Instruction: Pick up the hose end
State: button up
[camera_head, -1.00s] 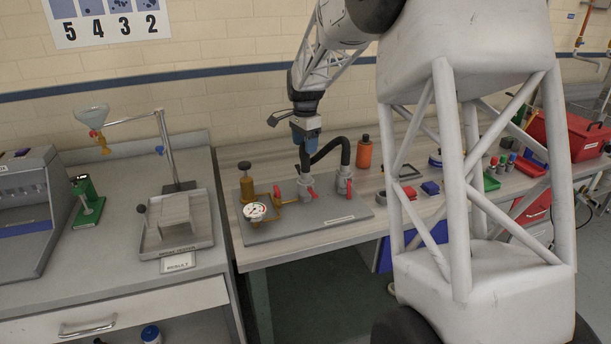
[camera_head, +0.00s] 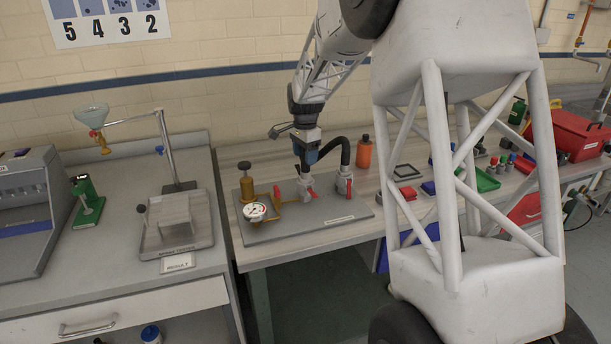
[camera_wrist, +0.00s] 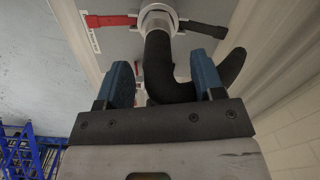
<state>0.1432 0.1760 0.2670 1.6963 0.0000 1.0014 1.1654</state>
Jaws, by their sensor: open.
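The black hose (camera_head: 335,143) arches over a grey rig plate (camera_head: 268,230), between two grey fittings with red levers. Its right part rises from the right fitting (camera_head: 344,181). Its left end is at the left fitting (camera_head: 305,188), largely hidden behind my gripper (camera_head: 307,160). In the wrist view my gripper (camera_wrist: 162,68) has its two blue fingers apart, one on each side of the hose (camera_wrist: 160,62). The hose runs into a round pale collar (camera_wrist: 157,18) there, beside a red lever (camera_wrist: 110,20). I cannot tell whether either finger touches the hose.
A pressure gauge (camera_head: 256,211) and brass valve (camera_head: 247,188) stand left on the plate. An orange bottle (camera_head: 364,152) stands close behind to the right. A green tray (camera_head: 486,180) and red toolbox (camera_head: 578,137) are further right. The bench's front edge is clear.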

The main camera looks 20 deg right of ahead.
jog(key=shift+s+f, duration=0.1)
jog(key=shift+f, duration=1.9)
jog(key=shift+c, duration=0.4)
jog(key=c, duration=1)
jog(key=shift+r, duration=1.75)
jog(key=s, duration=0.5)
jog(key=s+a+r, duration=0.1)
jog(key=s, duration=0.4)
jog(key=s+a, duration=0.1)
jog(key=s, duration=0.5)
jog(key=shift+a+r, duration=0.1)
jog(key=shift+r, duration=0.1)
